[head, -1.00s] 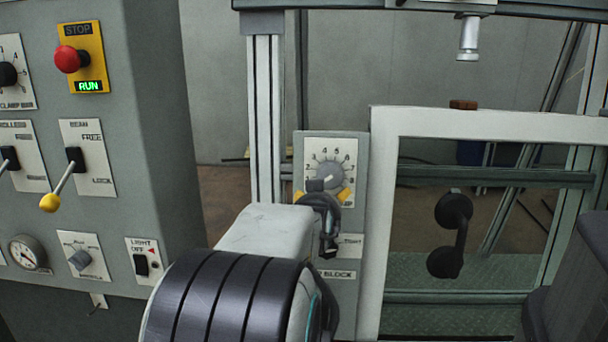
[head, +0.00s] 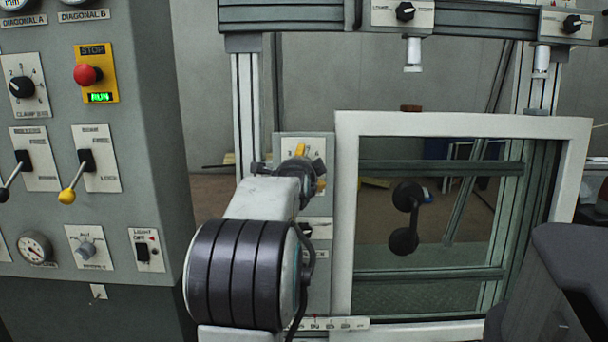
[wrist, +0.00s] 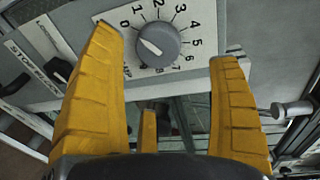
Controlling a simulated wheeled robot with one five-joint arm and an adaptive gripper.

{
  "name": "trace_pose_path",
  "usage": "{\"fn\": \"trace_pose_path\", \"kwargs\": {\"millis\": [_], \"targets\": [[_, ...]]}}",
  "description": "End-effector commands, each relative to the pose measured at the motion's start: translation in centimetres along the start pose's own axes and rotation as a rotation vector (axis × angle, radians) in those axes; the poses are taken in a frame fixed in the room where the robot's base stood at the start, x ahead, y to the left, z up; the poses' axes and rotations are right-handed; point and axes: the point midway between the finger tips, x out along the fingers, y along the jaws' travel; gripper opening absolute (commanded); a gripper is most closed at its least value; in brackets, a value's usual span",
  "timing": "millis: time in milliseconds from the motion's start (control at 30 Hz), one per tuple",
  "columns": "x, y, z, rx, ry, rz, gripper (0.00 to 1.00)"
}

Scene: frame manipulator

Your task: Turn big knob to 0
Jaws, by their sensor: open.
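The big knob (wrist: 157,44) is a round grey knob on a pale plate with a ring of numbers in the wrist view. Its white pointer mark lies on its left side, near the 0; the exact reading is hard to tell. My gripper (wrist: 168,44) is open, its yellow fingers on either side of the knob in the picture, with nothing between them. Contact cannot be told. In the head view my gripper (head: 311,168) is in front of the dial plate (head: 288,145) and hides the knob.
A white-framed window (head: 346,220) with a black handle (head: 406,218) stands right of the dial post. A control panel (head: 125,215) with levers and a red stop button (head: 86,75) is at left.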

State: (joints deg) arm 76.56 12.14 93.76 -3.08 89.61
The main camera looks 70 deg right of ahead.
Motion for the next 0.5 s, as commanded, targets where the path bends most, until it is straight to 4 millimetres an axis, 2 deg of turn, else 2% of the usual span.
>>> {"fn": "trace_pose_path", "kwargs": {"millis": [200,500], "targets": [[-0.01,0.09,0.00,0.348,0.001,0.007,0.83],[0.06,0.21,0.00,0.594,0.003,0.010,0.83]]}}
